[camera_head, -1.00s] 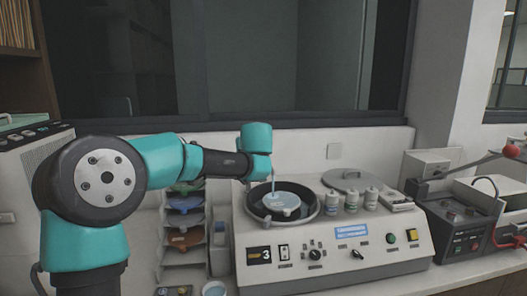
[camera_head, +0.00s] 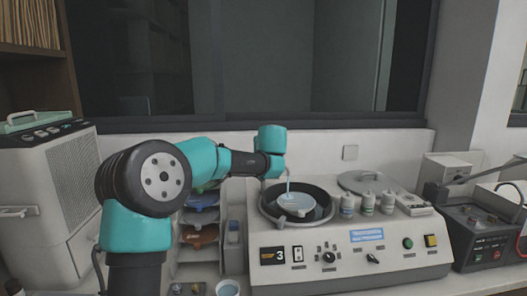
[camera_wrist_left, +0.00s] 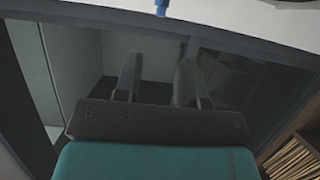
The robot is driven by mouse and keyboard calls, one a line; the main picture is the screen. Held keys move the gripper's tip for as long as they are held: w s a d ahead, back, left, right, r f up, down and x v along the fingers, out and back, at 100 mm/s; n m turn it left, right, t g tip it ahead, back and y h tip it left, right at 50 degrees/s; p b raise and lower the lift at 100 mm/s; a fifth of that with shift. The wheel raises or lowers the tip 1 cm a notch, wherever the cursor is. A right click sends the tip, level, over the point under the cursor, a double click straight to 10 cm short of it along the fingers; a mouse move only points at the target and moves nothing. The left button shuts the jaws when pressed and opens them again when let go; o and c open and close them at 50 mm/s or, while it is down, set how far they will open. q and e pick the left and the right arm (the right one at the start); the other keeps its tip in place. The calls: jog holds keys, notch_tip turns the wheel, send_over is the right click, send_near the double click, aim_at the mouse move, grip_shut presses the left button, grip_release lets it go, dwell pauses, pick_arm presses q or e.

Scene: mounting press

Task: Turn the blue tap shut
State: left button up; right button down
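A small blue part (camera_wrist_left: 161,6) shows at the top edge of the left wrist view, cut off by the frame; it may be the blue tap. In the head view the tap is not clearly visible. My left wrist is above and behind the bowl's left side. In the left wrist view my left gripper (camera_wrist_left: 160,75) has its two fingers apart, with nothing seen between them. My right gripper is not in view.
The machine (camera_head: 350,262) has knobs and buttons in front. Several small bottles (camera_head: 367,203) and a grey lid (camera_head: 364,182) stand right of the bowl. Stacked trays (camera_head: 200,218) stand left. A window (camera_head: 260,60) lies behind; a press (camera_head: 480,235) stands right.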

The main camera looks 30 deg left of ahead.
pick_arm(q)
jog(key=x, duration=1.1)
jog(key=shift+w+a, duration=0.1)
jog(key=shift+w, duration=0.05)
grip_shut()
